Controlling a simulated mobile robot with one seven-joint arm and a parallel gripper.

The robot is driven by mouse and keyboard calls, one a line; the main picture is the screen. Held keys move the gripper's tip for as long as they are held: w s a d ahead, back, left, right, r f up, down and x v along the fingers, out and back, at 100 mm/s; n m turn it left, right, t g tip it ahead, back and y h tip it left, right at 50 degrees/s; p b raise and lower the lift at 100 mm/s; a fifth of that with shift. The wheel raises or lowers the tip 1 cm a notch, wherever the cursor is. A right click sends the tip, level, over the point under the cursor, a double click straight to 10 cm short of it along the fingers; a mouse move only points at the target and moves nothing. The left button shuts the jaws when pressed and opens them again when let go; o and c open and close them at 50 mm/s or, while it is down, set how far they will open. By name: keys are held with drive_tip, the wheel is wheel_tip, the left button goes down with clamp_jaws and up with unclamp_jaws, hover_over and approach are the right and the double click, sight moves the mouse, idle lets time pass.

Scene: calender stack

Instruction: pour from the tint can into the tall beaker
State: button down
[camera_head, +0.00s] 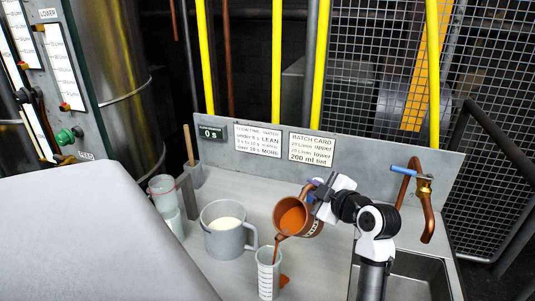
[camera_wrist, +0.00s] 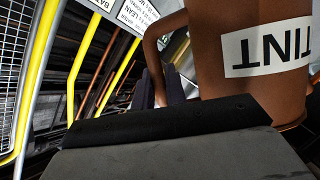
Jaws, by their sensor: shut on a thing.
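The tint can (camera_head: 312,222) is copper-brown and tipped far over to the left, its mouth showing orange liquid. It also shows in the wrist view (camera_wrist: 215,70), with a TINT label. My gripper (camera_head: 317,194) is shut on the can's handle (camera_wrist: 152,40); its dark fingers (camera_wrist: 160,92) are partly hidden behind the wrist body. An orange stream (camera_head: 276,250) falls from the can's lip to the right side of the rim of the tall beaker (camera_head: 265,275), a clear, marked beaker standing upright below. An orange patch (camera_head: 284,281) shows on the counter beside the beaker's right side.
A grey jug (camera_head: 222,242) with white liquid stands left of the beaker. Clear cups (camera_head: 163,187) stand further left, near a wooden-handled tool (camera_head: 188,145). A sink (camera_head: 415,275) and copper tap (camera_head: 426,205) are at the right. A splashback (camera_head: 370,155) with cards runs behind.

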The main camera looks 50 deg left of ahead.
drive_tip(key=shift+s+r+n, duration=0.3)
drive_tip(key=shift+r, duration=0.2)
idle(0.8)
